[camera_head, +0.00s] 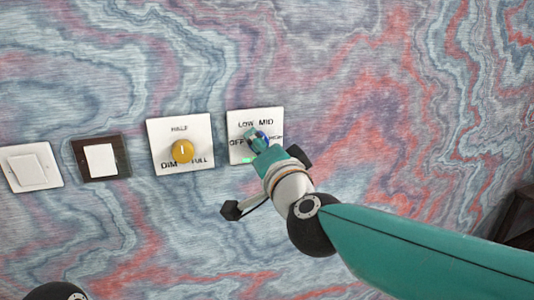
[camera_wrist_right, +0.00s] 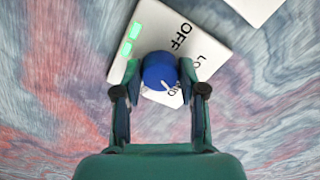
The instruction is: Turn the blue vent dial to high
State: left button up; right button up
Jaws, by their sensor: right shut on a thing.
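The blue vent dial (camera_wrist_right: 158,70) sits on a white wall plate (camera_head: 272,114), marked OFF, LOW, MID and, partly covered, HIGH in the head view. My right gripper (camera_head: 257,143) is at this plate and hides most of the dial there. In the right wrist view, its two fingers (camera_wrist_right: 160,88) are shut on the dial, one on each side. The dial's white pointer mark points toward the partly hidden MID label. Green patches show on the plate beside the dial. My left gripper is not in view.
To the left on the same patterned wall are a white plate with a yellow dial (camera_head: 182,150), marked DIM, HALF and FULL, a dark-framed white switch (camera_head: 100,160) and a white switch (camera_head: 28,168). The wall right of the vent plate is bare.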

jog(key=shift+w+d+f+m+b, duration=0.1)
jog(key=shift+m+b, duration=0.65)
jog(key=shift+m, duration=1.5)
jog(key=shift+d+r+m+b, duration=0.1)
jog(key=shift+m+b, duration=0.7)
jog(key=shift+m, duration=1.4)
jog(key=shift+w+d+f+m+b, duration=0.1)
jog(key=shift+m+b, duration=0.65)
jog(key=shift+m, duration=1.5)
jog(key=shift+f, duration=0.1)
jog(key=o, duration=1.1)
jog(key=shift+o, duration=0.2)
jog(key=shift+s, duration=0.1)
